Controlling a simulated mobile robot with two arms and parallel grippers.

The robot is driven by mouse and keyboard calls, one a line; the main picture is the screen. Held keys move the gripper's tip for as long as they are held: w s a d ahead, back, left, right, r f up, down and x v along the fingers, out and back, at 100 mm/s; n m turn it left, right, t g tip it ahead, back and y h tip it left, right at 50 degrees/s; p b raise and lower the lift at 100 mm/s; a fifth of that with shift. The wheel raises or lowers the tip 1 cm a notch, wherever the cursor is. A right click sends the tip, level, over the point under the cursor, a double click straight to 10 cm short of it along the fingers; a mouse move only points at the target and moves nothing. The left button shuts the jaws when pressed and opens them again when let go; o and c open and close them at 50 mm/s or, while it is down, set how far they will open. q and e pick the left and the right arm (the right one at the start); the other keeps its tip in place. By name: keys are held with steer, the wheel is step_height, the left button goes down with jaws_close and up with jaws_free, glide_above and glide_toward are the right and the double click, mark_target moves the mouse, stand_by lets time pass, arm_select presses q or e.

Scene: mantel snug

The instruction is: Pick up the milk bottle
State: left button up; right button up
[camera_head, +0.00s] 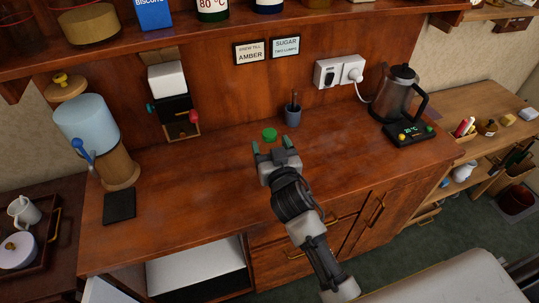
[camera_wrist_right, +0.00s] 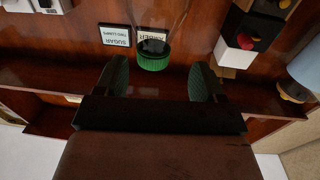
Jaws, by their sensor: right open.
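A round green cap (camera_head: 270,134) shows on the wooden counter (camera_head: 180,220), just beyond my right gripper (camera_head: 272,147). In the right wrist view the green cap (camera_wrist_right: 153,57) sits on a clear, see-through body, which I take to be the milk bottle; the body is hard to make out in the head view. My right gripper (camera_wrist_right: 160,80) is open and empty. Its two green-padded fingers stand apart, with the cap between their directions and a little beyond the tips. They do not appear to touch it. My left gripper is not in view.
A dark cup (camera_head: 292,116) with a utensil stands behind, to the right. A glass kettle (camera_head: 398,92) stands at the right, a blue-tank dispenser (camera_head: 88,125) at the left. A shelf (camera_head: 200,40) overhangs the back.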

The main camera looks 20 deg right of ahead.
mark_target(268, 131)
steer(key=w, duration=0.1)
steer(key=w+p, duration=0.1)
steer(key=w, duration=0.1)
steer(key=w+d, duration=0.1)
steer(key=w, duration=0.1)
steer(key=shift+w+f, duration=0.1)
steer(key=shift+w, duration=0.15)
steer(key=shift+w+f, duration=0.1)
steer(key=shift+w, duration=0.15)
steer(key=shift+s, duration=0.1)
steer(key=shift+c, duration=0.3)
jaws_close()
